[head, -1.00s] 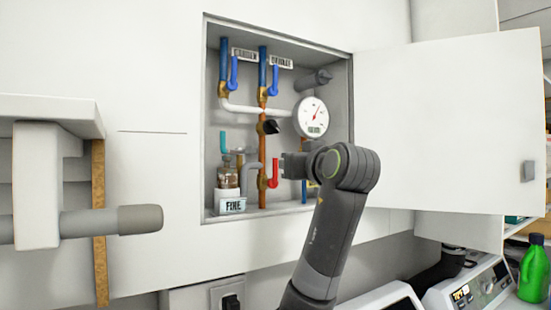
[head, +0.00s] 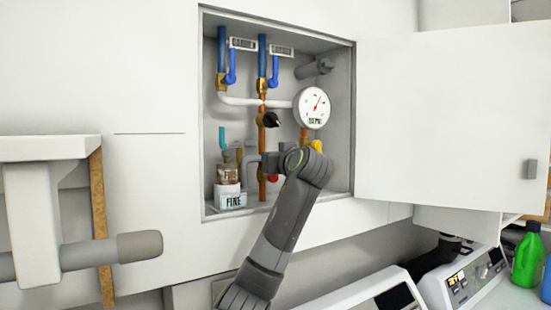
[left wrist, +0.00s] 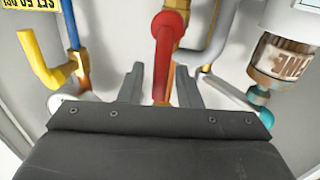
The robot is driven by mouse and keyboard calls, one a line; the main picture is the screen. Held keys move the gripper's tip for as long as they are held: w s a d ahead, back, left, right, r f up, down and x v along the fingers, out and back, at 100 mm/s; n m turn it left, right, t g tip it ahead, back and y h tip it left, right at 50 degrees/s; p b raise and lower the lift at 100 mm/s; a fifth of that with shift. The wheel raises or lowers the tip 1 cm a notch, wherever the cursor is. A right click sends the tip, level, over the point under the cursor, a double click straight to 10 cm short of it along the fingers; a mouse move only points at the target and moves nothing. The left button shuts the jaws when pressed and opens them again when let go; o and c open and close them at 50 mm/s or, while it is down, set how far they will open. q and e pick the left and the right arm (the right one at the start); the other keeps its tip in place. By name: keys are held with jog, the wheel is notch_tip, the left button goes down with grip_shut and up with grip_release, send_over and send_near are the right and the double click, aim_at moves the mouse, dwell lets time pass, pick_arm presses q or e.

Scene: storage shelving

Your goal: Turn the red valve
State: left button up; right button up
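The red valve (head: 272,178) is on a copper pipe low in the open wall cabinet. In the head view my left arm hides most of it. In the left wrist view its long red handle (left wrist: 162,62) shows between the two fingers of my left gripper (left wrist: 158,76). The fingers are apart, with a gap on each side of the handle. In the head view the fingertips are hidden or too small to make out. My right gripper is not in view.
Blue-handled valves (head: 231,68), a round gauge (head: 312,108) and a black knob (head: 271,119) are above. A bottle (head: 228,173) stands left, a yellow handle (left wrist: 40,62) is close by. The cabinet door (head: 450,120) is open right.

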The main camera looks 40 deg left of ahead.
pick_arm(q)
grip_shut()
dwell(0.3)
jog(key=w+f+m+g+p, duration=0.1)
jog(key=m, duration=0.3)
jog(key=w+d+f+m+g+p, duration=0.1)
jog(key=w+m, duration=0.1)
jog(key=m, duration=0.2)
jog(key=w+f+m+h+p, duration=0.1)
jog(key=m, duration=0.3)
jog(key=shift+w+d+g, duration=0.15)
jog(key=shift+w+g, duration=0.05)
jog(key=shift+g, duration=0.2)
jog(key=shift+w+f+m+g+p, duration=0.1)
jog(key=shift+f+m+g+p, duration=0.25)
jog(key=shift+m, duration=0.6)
jog(key=shift+w+f+m+g+p, duration=0.15)
jog(key=shift+f+m+p, duration=0.4)
jog(key=shift+m, duration=0.4)
jog(key=shift+s+f, duration=0.1)
jog(key=shift+f, duration=0.05)
grip_release()
